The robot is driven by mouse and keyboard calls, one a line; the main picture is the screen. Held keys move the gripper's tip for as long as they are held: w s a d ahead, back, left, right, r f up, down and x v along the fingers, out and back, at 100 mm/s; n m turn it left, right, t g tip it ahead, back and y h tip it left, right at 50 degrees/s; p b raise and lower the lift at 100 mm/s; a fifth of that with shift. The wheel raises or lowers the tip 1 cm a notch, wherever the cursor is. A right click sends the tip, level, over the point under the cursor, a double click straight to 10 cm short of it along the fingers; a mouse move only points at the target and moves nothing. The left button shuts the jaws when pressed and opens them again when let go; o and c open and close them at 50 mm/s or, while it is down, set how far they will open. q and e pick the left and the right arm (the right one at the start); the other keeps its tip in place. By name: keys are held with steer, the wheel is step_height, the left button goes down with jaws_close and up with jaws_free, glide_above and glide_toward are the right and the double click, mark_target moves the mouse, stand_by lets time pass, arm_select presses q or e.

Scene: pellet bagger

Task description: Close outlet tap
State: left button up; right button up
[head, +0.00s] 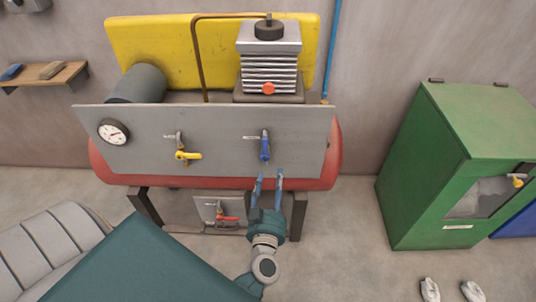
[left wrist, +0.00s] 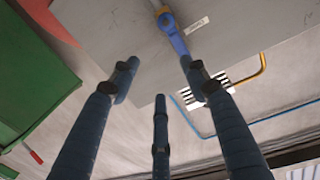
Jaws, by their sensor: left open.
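A blue-handled tap (head: 265,147) is on the right part of the grey panel (head: 222,150), its handle pointing down. A yellow-handled tap (head: 188,155) is on the panel's left part, its handle pointing right. A red-handled tap (head: 228,218) is on a lower plate. The labels are too small to read, so I cannot tell which is the outlet tap. My left gripper (head: 268,177) is open and empty, just below the blue handle and apart from it. In the left wrist view the blue handle (left wrist: 176,38) shows beyond the spread fingers (left wrist: 160,76). My right gripper is out of view.
A red tank (head: 110,166) lies behind the panel, with a gauge (head: 114,132) at the panel's left. A green cabinet (head: 428,170) stands at the right. Open floor (head: 345,235) lies between it and the panel. A small shelf (head: 45,77) is on the left wall.

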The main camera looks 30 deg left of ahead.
mark_target(267, 146)
arm_select(q)
steer(key=shift+n+y, duration=0.6)
steer(key=w+a, duration=0.2)
steer(key=w, duration=0.1)
steer(key=w+a+r, duration=0.1)
steer(key=w+a, duration=0.2)
steer(key=w+a+r, duration=0.1)
steer(key=w+a, duration=0.2)
steer(key=shift+s, duration=0.1)
jaws_close()
